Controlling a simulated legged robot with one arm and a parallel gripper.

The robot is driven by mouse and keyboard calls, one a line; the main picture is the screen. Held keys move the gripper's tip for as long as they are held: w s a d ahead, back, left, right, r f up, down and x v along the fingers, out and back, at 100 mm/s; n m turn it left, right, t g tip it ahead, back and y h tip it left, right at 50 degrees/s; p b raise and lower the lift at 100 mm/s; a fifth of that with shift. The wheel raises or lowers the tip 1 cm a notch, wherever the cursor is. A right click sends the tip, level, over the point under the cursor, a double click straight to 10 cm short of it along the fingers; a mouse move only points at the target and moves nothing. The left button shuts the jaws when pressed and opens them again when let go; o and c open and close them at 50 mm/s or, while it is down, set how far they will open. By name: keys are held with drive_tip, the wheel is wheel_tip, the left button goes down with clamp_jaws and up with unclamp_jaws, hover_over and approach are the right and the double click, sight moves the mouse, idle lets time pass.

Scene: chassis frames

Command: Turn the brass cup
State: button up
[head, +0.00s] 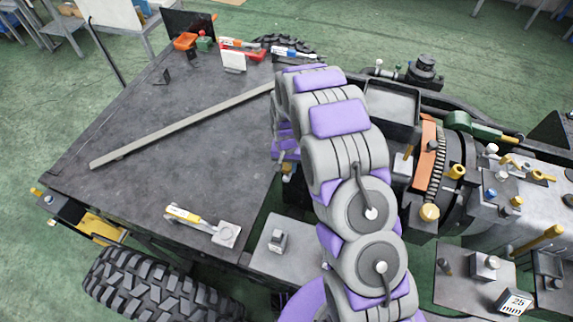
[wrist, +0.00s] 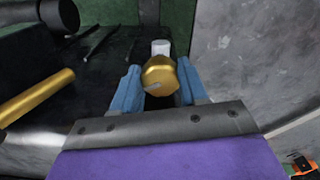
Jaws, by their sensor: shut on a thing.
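The brass cup (wrist: 161,73) is in the upper middle of the wrist view, with a faceted edge and a small grey mark on its near face. My gripper (wrist: 159,80) has its two blue fingers on either side of the cup and is shut on it. A pale cylinder (wrist: 160,47) shows just beyond the cup. In the head view my arm reaches away over the bench edge and hides my gripper and most of what it holds.
A grey plate (wrist: 250,60) is close on the right. In the head view, the dark bench top (head: 130,110) is mostly clear, with a long bar (head: 180,127) across it.

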sight(285, 166)
drive_tip(key=shift+r, duration=0.1)
drive_tip(key=m+p, duration=0.1)
drive_tip(key=m, duration=0.2)
drive_tip(key=shift+w, duration=0.15)
drive_tip(key=shift+w+a+m+p, duration=0.15)
drive_tip(key=shift+m+p, duration=0.4)
drive_tip(key=shift+m, duration=1.55)
drive_tip(key=o, duration=1.1)
drive_tip(key=shift+c, duration=0.2)
wheel_tip(285, 166, up, 17)
drive_tip(key=p, duration=0.1)
drive_tip(key=shift+a+r, duration=0.1)
